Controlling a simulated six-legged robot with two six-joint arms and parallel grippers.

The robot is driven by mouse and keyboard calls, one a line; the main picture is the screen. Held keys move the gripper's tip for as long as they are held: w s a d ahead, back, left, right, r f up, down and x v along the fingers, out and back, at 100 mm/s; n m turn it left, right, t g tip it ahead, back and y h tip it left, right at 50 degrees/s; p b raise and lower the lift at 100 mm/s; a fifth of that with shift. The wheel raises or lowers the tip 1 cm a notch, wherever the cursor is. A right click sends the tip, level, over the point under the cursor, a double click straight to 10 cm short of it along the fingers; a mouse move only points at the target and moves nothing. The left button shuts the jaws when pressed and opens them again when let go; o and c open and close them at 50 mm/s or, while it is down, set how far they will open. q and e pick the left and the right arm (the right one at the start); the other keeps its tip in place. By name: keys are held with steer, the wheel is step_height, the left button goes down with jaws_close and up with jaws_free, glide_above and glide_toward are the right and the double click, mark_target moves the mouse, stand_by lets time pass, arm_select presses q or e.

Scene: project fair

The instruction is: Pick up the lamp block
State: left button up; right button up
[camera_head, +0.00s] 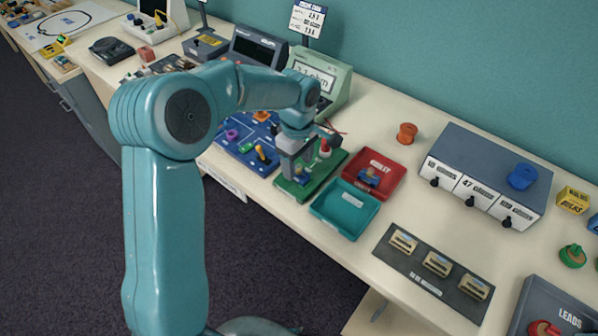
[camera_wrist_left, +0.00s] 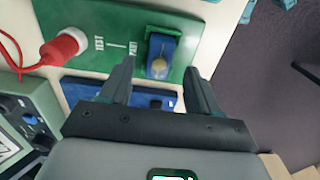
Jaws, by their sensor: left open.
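A blue block with a pale yellowish round bulb, which looks like the lamp block (camera_wrist_left: 158,46), sits at the marked part spot on the green test board (camera_wrist_left: 190,20). In the head view the green board (camera_head: 322,176) stands near the table's front edge, and the block is partly hidden by my gripper. My left gripper (camera_head: 297,165) is open and points down over the board. In the left wrist view its fingertips (camera_wrist_left: 160,72) are on either side of the block's near end, with nothing visibly gripped. My right gripper is not in view.
A red plug (camera_wrist_left: 62,47) with a red cable stands on the board. A red tray (camera_head: 391,163) holding another blue block and an empty teal tray (camera_head: 335,222) lie to the right. A blue board (camera_head: 243,157) with parts lies left. A green meter (camera_head: 333,78) stands behind.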

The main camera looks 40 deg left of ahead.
mark_target(298, 164)
arm_select(q)
step_height(298, 164, down, 2)
steer(key=shift+f, duration=0.25)
steer(key=shift+s+f, duration=0.1)
steer(key=shift+f, duration=0.1)
steer(key=shift+w+d, duration=0.1)
steer(key=shift+w, duration=0.1)
steer(key=c, duration=1.1)
steer(key=shift+s, duration=0.1)
jaws_close()
